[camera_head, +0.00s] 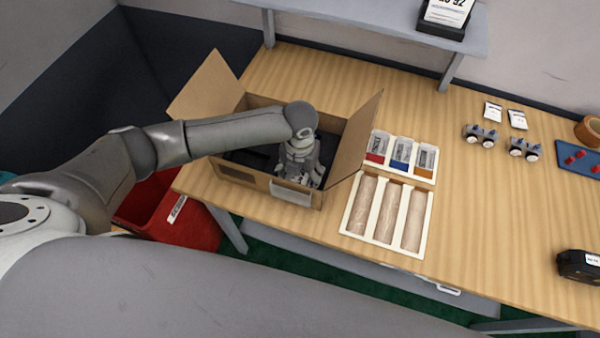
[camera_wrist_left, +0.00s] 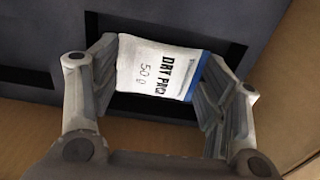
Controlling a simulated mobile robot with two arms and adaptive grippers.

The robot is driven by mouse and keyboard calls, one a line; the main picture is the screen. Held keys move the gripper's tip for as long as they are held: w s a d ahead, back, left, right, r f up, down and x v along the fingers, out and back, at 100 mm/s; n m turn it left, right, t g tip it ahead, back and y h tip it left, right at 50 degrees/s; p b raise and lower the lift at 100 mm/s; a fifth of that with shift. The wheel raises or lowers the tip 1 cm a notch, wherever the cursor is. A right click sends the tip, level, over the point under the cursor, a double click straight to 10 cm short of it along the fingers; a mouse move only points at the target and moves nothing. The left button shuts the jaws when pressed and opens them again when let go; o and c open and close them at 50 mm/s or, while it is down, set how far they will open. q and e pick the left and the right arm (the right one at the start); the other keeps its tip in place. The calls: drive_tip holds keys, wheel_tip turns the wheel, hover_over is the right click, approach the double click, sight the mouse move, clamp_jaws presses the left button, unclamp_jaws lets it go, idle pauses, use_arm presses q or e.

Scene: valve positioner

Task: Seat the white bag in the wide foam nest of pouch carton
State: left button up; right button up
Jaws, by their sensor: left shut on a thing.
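My left gripper (camera_head: 299,179) reaches down into the open cardboard carton (camera_head: 232,174) on the table. In the left wrist view the left gripper (camera_wrist_left: 160,80) is shut on the white bag (camera_wrist_left: 152,66). Dark foam (camera_wrist_left: 215,20) with black recesses lies below the bag. The bag overlaps a black slot; I cannot tell whether it touches the foam. In the head view the arm and gripper hide most of the bag. My right gripper is not in view.
The carton's flaps (camera_head: 357,139) stand open. Right of it are a small tray with several coloured compartments (camera_head: 401,157) and a tray with wrapped items (camera_head: 388,214). A red bin (camera_head: 172,222) stands below the table's left edge.

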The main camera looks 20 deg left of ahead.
use_arm(q)
drive_tip(key=o, duration=1.1)
wheel_tip(320, 180, up, 12)
